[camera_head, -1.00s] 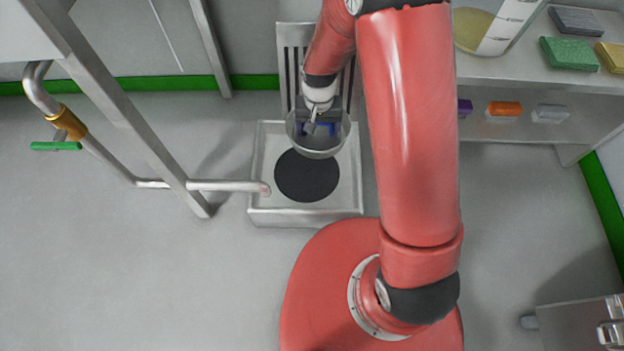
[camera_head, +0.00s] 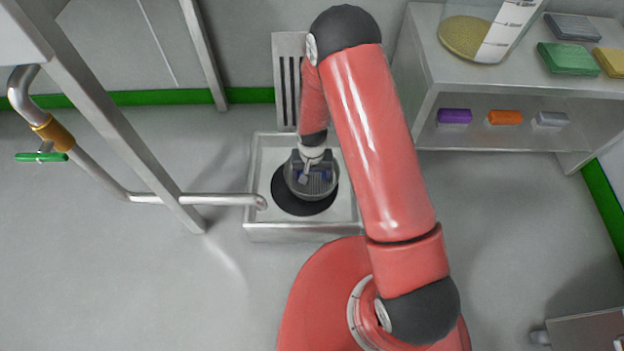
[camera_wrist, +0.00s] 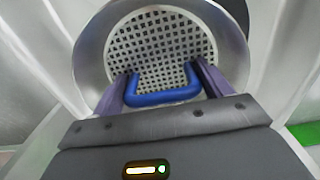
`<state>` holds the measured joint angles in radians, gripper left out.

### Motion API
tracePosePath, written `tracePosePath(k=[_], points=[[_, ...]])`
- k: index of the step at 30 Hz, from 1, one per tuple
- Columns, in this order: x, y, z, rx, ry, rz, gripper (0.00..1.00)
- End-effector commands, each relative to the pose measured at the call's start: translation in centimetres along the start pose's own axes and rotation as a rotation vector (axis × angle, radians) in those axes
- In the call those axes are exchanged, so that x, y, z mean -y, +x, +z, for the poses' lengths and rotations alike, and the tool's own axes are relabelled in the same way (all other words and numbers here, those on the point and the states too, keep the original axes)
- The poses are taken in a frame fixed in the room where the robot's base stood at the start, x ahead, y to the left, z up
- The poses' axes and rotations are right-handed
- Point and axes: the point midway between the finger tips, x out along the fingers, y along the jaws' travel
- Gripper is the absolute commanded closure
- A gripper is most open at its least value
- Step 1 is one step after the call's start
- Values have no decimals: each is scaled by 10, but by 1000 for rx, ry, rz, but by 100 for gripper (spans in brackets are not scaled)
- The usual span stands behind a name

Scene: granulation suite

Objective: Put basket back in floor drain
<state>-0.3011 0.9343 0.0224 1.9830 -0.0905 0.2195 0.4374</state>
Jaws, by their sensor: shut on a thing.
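The basket (camera_head: 316,188) is a round metal strainer with a perforated bottom (camera_wrist: 160,45) and a blue handle (camera_wrist: 162,98). My gripper (camera_head: 310,172) is shut on the blue handle, and its two fingers (camera_wrist: 163,88) show on either side of it in the wrist view. The floor drain is a pale square basin (camera_head: 262,228) with a round dark opening (camera_head: 290,203). In the head view the basket overlaps the upper right part of the opening, with dark opening showing at its left and below. I cannot tell its exact height above the opening.
A metal pipe (camera_head: 225,200) ends over the basin's left edge. A slotted grate (camera_head: 290,75) leans upright behind the basin. A metal frame leg (camera_head: 120,115) stands at left. A shelf unit (camera_head: 500,85) with coloured items stands at right.

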Motion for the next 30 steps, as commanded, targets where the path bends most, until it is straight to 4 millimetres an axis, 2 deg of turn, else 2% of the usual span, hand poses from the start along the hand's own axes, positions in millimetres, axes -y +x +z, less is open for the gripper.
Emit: tracePosePath(k=[3,6,17,18,23,30], points=[[-1,22,2,5,0,2,62],[0,33,1,2,0,1,62],[0,37,1,1,0,0,62],[0,37,1,1,0,1,20],[0,36,1,2,0,1,1],[0,36,1,2,0,1,1]])
